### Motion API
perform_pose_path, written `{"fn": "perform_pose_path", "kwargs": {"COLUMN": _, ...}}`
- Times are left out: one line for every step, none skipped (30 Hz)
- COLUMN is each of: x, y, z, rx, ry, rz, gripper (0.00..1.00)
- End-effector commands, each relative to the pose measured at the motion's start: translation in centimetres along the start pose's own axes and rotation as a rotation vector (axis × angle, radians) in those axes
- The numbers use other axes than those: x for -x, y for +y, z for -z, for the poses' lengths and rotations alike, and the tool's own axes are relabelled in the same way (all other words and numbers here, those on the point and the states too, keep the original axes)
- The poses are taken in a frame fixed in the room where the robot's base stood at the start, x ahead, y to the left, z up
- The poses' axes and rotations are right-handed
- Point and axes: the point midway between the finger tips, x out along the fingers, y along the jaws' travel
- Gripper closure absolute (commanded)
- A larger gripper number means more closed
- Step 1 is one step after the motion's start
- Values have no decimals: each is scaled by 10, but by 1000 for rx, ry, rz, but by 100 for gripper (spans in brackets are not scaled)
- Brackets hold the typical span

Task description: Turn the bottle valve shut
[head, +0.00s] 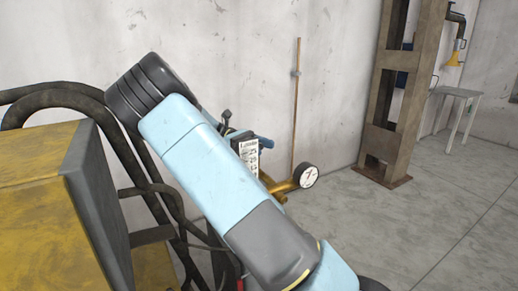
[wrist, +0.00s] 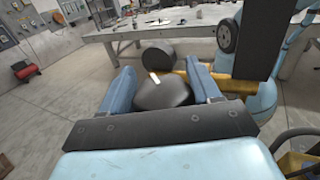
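A dark rounded piece with a short pale mark (wrist: 165,94), which looks like the valve's knob, sits between the two blue fingers of my gripper (wrist: 160,75) in the wrist view. The fingers stand apart on either side of it, close to its edges. I cannot tell whether they touch it. In the head view my light blue arm crosses in front and hides the bottle and most of the valve. A round white gauge (head: 307,177) on a brass-coloured pipe (head: 283,187) shows past the arm. A white label with numbers (head: 249,156) shows nearby.
A yellow cabinet with a dark side panel (head: 100,205) stands at the left, with thick black hoses (head: 75,98) behind it. A brown steel column (head: 393,95) stands at the right. A cluttered workbench (wrist: 145,32) shows in the wrist view.

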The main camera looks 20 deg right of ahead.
Motion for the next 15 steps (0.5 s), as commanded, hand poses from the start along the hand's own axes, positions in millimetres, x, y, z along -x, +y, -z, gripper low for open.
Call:
{"fn": "perform_pose_path", "kwargs": {"x": 1, "y": 1, "z": -6, "rx": -5, "ry": 1, "rz": -1, "gripper": 33}}
{"fn": "perform_pose_path", "kwargs": {"x": 1, "y": 0, "z": -6, "rx": -5, "ry": 1, "rz": 0, "gripper": 30}}
{"fn": "perform_pose_path", "kwargs": {"x": 1, "y": 0, "z": -6, "rx": -4, "ry": 1, "rz": 0, "gripper": 27}}
{"fn": "perform_pose_path", "kwargs": {"x": 1, "y": 0, "z": -5, "rx": -3, "ry": 1, "rz": 0, "gripper": 24}}
{"fn": "perform_pose_path", "kwargs": {"x": 1, "y": 0, "z": -5, "rx": -3, "ry": 0, "rz": 0, "gripper": 21}}
{"fn": "perform_pose_path", "kwargs": {"x": 1, "y": 0, "z": -4, "rx": -2, "ry": 0, "rz": 0, "gripper": 21}}
{"fn": "perform_pose_path", "kwargs": {"x": 1, "y": 0, "z": -4, "rx": -2, "ry": 0, "rz": 0, "gripper": 21}}
{"fn": "perform_pose_path", "kwargs": {"x": 1, "y": 0, "z": -3, "rx": -1, "ry": 0, "rz": 0, "gripper": 21}}
{"fn": "perform_pose_path", "kwargs": {"x": 1, "y": 0, "z": -3, "rx": -1, "ry": 0, "rz": 0, "gripper": 21}}
{"fn": "perform_pose_path", "kwargs": {"x": 1, "y": 0, "z": -3, "rx": -1, "ry": 0, "rz": 0, "gripper": 21}}
{"fn": "perform_pose_path", "kwargs": {"x": 0, "y": 0, "z": -2, "rx": -1, "ry": -1, "rz": 0, "gripper": 21}}
{"fn": "perform_pose_path", "kwargs": {"x": 0, "y": 0, "z": -2, "rx": 0, "ry": -1, "rz": 0, "gripper": 21}}
{"fn": "perform_pose_path", "kwargs": {"x": 0, "y": 0, "z": -3, "rx": 0, "ry": -1, "rz": 0, "gripper": 21}}
{"fn": "perform_pose_path", "kwargs": {"x": 1, "y": 0, "z": -4, "rx": 0, "ry": -1, "rz": -1, "gripper": 21}}
{"fn": "perform_pose_path", "kwargs": {"x": 1, "y": 0, "z": -5, "rx": 0, "ry": -1, "rz": -1, "gripper": 21}}
